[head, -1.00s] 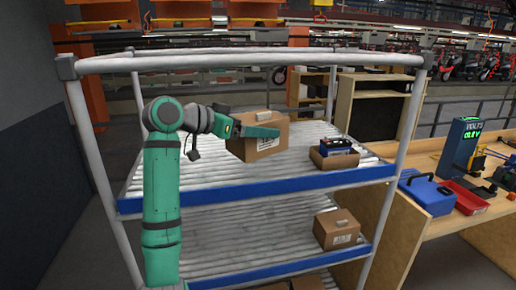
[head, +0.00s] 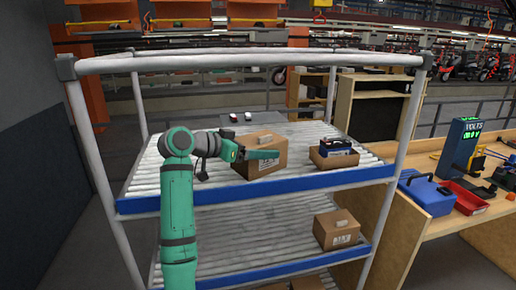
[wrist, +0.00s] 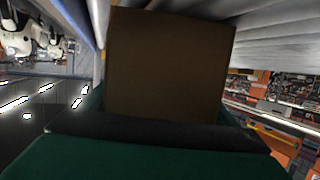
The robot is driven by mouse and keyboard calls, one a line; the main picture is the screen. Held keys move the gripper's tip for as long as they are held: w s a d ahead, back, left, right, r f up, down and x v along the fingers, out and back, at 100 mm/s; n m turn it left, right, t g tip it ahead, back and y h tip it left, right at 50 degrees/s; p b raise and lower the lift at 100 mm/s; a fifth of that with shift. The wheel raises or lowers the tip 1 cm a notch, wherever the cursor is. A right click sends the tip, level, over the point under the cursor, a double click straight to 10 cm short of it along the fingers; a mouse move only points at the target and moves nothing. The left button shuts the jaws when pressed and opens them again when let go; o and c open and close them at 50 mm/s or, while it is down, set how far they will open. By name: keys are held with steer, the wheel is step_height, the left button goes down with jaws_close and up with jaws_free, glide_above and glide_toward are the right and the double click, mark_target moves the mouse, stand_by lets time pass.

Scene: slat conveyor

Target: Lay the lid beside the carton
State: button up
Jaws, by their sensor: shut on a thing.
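The lid (head: 270,166) is a deep brown cardboard cover with a small tab on top. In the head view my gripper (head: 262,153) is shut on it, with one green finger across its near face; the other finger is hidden. The lid is upright, low over the upper slat shelf (head: 210,180), left of the carton. I cannot tell whether it touches the slats. The carton (head: 335,161) is a shallow open brown box holding a dark battery (head: 333,148). A narrow gap shows between lid and carton. In the wrist view the lid (wrist: 170,65) shows as a dark brown panel.
A blue edge strip (head: 290,184) runs along the shelf front. White rack posts (head: 404,125) stand at the sides. A closed carton (head: 337,230) sits on the lower shelf. A bench at right bears a blue toolbox (head: 428,193) and red tray (head: 465,199). Slats left of the lid are clear.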

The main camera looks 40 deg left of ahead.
steer(key=shift+f, duration=0.1)
steer(key=o, duration=1)
steer(key=v, duration=1.2)
steer(key=shift+w, duration=0.1)
